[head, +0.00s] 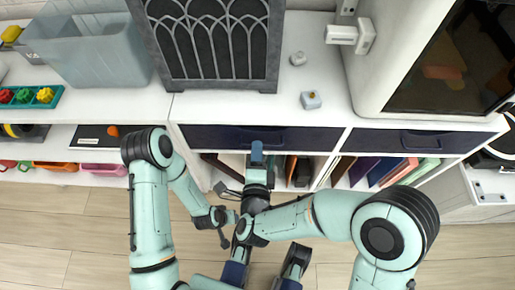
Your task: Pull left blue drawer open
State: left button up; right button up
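The left blue drawer (212,138) is a dark navy front under the white cabinet top, left of a matching right drawer (376,139). Both fronts look shut and in line with each other. My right gripper (257,152) is at the middle of the left drawer's front, by its handle (270,131). It is seen from above, so I cannot tell whether its fingers are closed on the handle. My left gripper (226,216) hangs over the floor, left of the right wrist and apart from the drawer; its finger opening is unclear.
Below the drawers is an open shelf with books (372,171). On top stand a dark arched panel (215,45), small metal parts (311,100) and a white machine with a dark window (443,55). A grey bin (92,52) stands left. Wooden floor (60,225) lies in front.

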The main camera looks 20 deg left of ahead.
jog(key=shift+x, duration=1.05)
grip_shut()
dwell(0.7)
